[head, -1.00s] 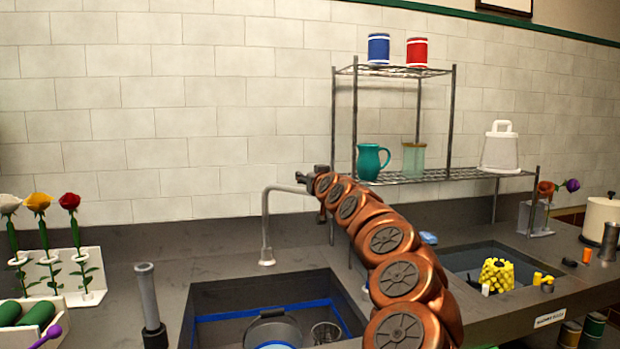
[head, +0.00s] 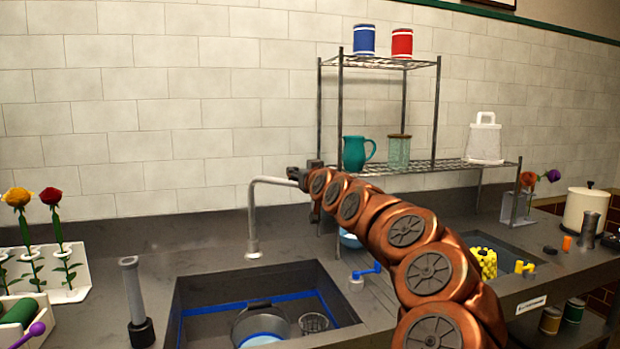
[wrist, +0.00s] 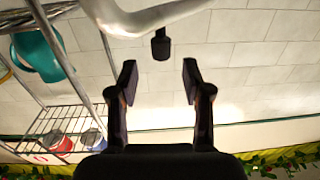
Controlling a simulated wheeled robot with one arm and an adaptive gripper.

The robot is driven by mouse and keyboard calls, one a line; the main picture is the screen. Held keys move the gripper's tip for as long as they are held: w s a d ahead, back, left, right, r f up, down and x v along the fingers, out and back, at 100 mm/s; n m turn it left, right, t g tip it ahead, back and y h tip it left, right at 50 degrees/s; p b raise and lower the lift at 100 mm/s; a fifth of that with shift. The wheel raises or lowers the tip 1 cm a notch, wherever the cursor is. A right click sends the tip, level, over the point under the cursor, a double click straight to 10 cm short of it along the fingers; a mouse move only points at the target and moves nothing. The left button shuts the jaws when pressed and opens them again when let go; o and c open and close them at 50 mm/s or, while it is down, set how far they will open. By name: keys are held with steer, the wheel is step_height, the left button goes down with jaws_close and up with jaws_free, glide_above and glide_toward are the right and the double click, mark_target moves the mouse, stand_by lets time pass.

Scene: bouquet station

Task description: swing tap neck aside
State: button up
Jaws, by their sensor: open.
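The tap is a grey upright with a bent neck (head: 270,180) behind the left sink, its neck reaching right towards my gripper. My gripper (head: 296,176) is at the neck's far end in the head view; whether it touches is unclear there. In the wrist view the pale neck (wrist: 140,18) curves across the top, and a dark nozzle (wrist: 160,46) hangs from it. My gripper (wrist: 159,72) is open, its two fingers apart with nothing between them. The nozzle lies just beyond the fingertips, in line with the gap.
The left sink (head: 178,310) holds a pot (head: 262,322) and a strainer-like cup (head: 314,322). A wire rack (head: 437,110) with a teal jug (head: 355,152) stands close behind my arm. Flowers stand at far left.

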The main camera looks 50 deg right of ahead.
steer(key=v, duration=0.6)
steer(key=shift+s, duration=0.2)
stand_by(0.4)
